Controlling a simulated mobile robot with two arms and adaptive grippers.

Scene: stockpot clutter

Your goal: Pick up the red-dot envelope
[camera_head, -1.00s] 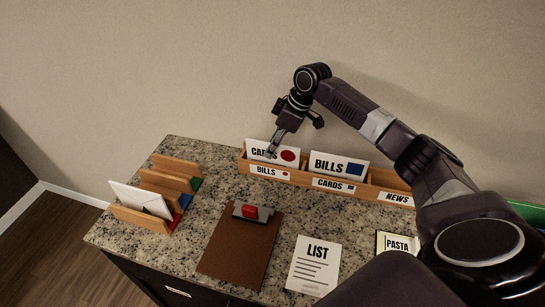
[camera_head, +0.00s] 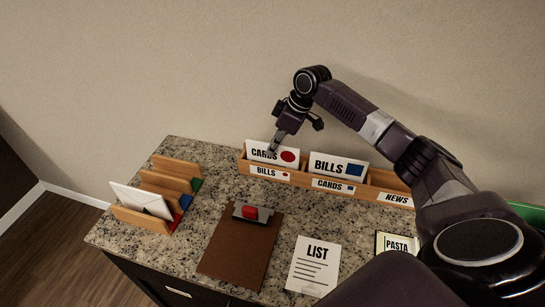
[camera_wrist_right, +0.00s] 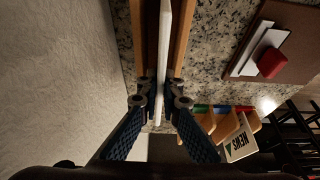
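The red-dot envelope (camera_head: 288,156) is a white card marked CARDS with a red dot. It stands upright in the left compartment of a long wooden holder (camera_head: 304,180), the one labelled BILLS. My right gripper (camera_head: 272,151) reaches down to its top edge from above. In the right wrist view the fingers (camera_wrist_right: 163,88) lie on both faces of the envelope (camera_wrist_right: 164,40), which shows edge-on, and appear closed on it. The envelope's lower part is hidden in the holder. My left gripper is not in view.
A blue-square BILLS envelope (camera_head: 338,165) stands close on the right in the same holder. A wooden rack (camera_head: 176,172) with a white envelope (camera_head: 141,199) is at left. A clipboard (camera_head: 240,249), a LIST sheet (camera_head: 314,264) and a PASTA item (camera_head: 397,243) lie in front.

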